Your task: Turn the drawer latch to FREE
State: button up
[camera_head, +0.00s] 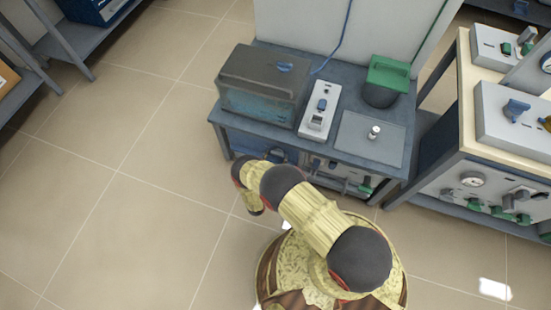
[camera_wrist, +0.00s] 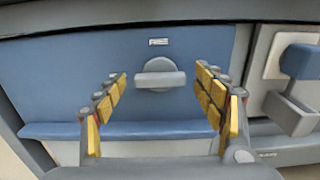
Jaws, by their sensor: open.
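The drawer latch (camera_wrist: 160,76) is a grey knob with a horizontal bar handle on a blue drawer front (camera_wrist: 60,80). A small white label (camera_wrist: 158,42) sits above it, too small to read. My gripper (camera_wrist: 160,86) is open, its yellow-padded fingers on either side of the latch in the picture, with no contact visible. In the head view the blue drawer front (camera_head: 255,146) shows under the bench top at the left, partly hidden by my arm. The latch and my fingertips cannot be made out there.
To the right of the drawer is a light panel with a grey-blue handle (camera_wrist: 298,62). On the bench (camera_head: 325,147) stand a dark box (camera_head: 262,78), a switch unit (camera_head: 319,118) and a green-topped item (camera_head: 388,76). Another equipment table (camera_head: 460,140) stands right. The floor at left is open.

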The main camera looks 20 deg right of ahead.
jog(key=c, duration=1.2)
jog(key=shift+o, duration=0.2)
